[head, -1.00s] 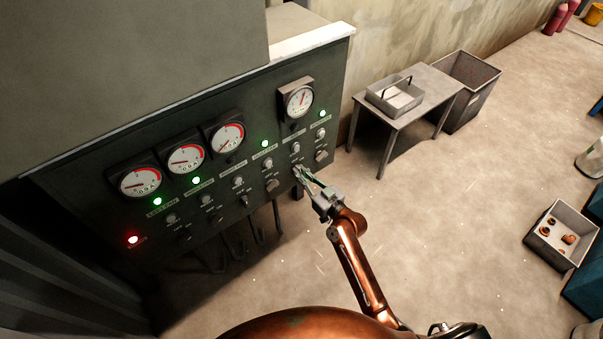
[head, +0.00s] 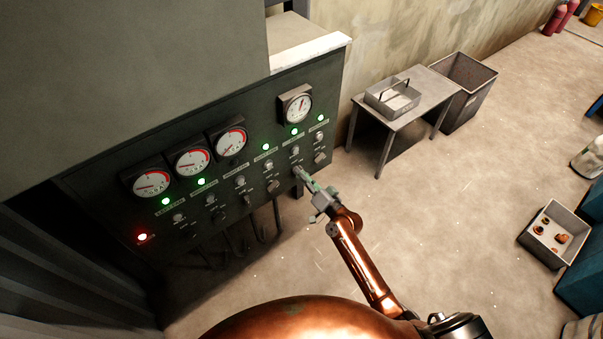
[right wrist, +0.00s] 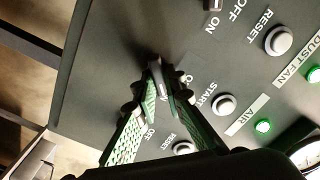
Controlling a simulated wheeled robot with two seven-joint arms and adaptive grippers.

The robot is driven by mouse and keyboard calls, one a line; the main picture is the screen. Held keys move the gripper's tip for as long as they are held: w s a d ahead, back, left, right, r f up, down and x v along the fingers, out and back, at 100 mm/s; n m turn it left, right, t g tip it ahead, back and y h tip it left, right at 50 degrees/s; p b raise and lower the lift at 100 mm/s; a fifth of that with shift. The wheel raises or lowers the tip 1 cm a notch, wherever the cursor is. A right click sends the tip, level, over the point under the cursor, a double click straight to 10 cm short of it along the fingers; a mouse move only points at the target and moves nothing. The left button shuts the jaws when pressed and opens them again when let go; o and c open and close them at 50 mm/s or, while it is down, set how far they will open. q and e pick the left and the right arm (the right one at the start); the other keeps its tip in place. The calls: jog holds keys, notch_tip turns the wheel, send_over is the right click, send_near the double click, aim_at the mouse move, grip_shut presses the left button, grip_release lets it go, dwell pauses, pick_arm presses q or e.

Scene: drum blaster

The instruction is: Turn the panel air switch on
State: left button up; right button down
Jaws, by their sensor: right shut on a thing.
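The dark control panel (head: 250,125) carries gauges, lamps, buttons and a row of switches. The air switch (right wrist: 156,78) is a small grey lever in the panel's lower row, largely covered by fingers. My right gripper (head: 299,173) is at this switch, and in the right wrist view its green-padded fingers (right wrist: 160,92) are closed on either side of it. The green lamp by the AIR label (right wrist: 263,126) is lit; in the head view this lamp (head: 294,131) glows below the right-hand gauge (head: 296,105). My left gripper is not in view.
A neighbouring switch (head: 320,158) sits right of my gripper. A grey table (head: 432,98) with a tray and a dark bin (head: 465,95) stand along the wall. An open box (head: 536,252) is at far right. The floor between is clear.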

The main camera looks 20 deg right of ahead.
jog(key=shift+d+m+p, duration=0.1)
jog(key=shift+m+p, duration=0.25)
jog(key=shift+m, duration=0.95)
jog(key=c, duration=2)
grip_release()
jog(key=v, duration=1.2)
jog(key=shift+w, duration=0.1)
